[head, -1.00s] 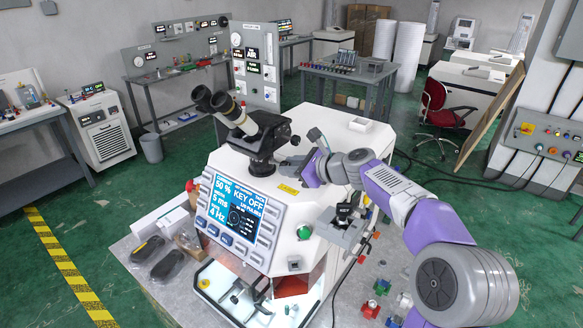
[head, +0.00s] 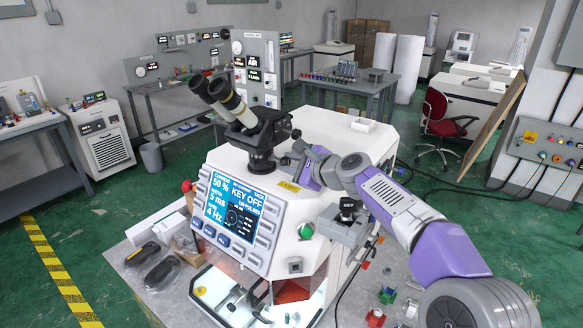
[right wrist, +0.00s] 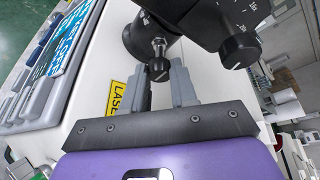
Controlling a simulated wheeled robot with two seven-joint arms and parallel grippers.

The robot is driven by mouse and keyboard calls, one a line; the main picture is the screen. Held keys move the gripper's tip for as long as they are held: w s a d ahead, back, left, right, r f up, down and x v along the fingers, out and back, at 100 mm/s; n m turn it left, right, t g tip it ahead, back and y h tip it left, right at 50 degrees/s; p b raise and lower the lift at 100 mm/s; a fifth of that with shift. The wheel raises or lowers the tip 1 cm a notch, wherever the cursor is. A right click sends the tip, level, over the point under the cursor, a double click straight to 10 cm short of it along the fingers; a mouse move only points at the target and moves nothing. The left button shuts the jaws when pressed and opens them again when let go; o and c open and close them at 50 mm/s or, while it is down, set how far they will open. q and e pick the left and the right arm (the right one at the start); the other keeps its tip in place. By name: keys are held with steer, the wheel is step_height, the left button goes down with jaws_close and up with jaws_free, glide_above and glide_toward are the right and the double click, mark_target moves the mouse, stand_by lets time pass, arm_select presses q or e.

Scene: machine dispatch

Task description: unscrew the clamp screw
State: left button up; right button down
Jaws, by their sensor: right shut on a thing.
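The clamp screw (right wrist: 159,66) is a dark knob on a bright metal shank, at the collar under the microscope head, in the right wrist view. My right gripper (right wrist: 160,80) has its two grey fingers on either side of the knob and is shut on it. In the head view my right gripper (head: 292,157) reaches in from the right to the base of the microscope (head: 262,132), and the screw is too small to make out there. My left gripper is in neither view.
The microscope stands on a white machine (head: 325,128) with a blue display (head: 236,204). A yellow laser label (right wrist: 116,98) lies left of the fingers. A small black-topped device (head: 347,215) sits below my right forearm.

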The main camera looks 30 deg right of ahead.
stand_by(0.3)
steer(key=c, duration=0.9)
jaws_free()
